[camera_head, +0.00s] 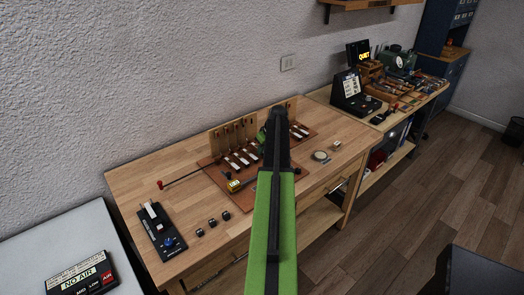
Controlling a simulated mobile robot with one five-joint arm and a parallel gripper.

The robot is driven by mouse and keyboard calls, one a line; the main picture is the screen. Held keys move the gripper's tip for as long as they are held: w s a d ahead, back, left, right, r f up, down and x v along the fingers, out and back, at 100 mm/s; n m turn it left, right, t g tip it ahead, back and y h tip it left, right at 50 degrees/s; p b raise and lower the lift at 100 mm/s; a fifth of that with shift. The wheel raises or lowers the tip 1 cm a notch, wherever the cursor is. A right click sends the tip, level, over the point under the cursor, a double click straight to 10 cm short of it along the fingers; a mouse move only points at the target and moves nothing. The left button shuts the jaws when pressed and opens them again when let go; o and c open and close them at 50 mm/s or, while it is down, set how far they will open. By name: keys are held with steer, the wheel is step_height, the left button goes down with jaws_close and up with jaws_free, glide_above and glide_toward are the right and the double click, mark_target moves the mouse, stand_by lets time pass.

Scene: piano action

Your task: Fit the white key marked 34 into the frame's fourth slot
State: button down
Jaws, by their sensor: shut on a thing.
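My gripper (277,120) is at the far end of my green and black arm, over the work board on the bench. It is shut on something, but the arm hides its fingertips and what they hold. The wooden frame (232,135) stands at the back of the board, with upright parts in a row. Several white keys (240,159) lie side by side in front of it, left of my arm. More white pieces (300,131) show just right of my arm. The numbers are too small to read, so I cannot pick out key 34. My arm covers the middle of the row.
A yellow item (234,185) lies on the board's front left. A round dish (321,156) sits at right. A second bench (395,125) holds equipment.

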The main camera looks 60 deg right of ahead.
steer(key=shift+f+b, duration=0.5)
stand_by(0.8)
steer(key=c, duration=1.3)
jaws_free()
steer(key=shift+r, duration=0.2)
step_height(320, 180, up, 7)
steer(key=p, duration=0.7)
steer(key=shift+s+f, duration=0.1)
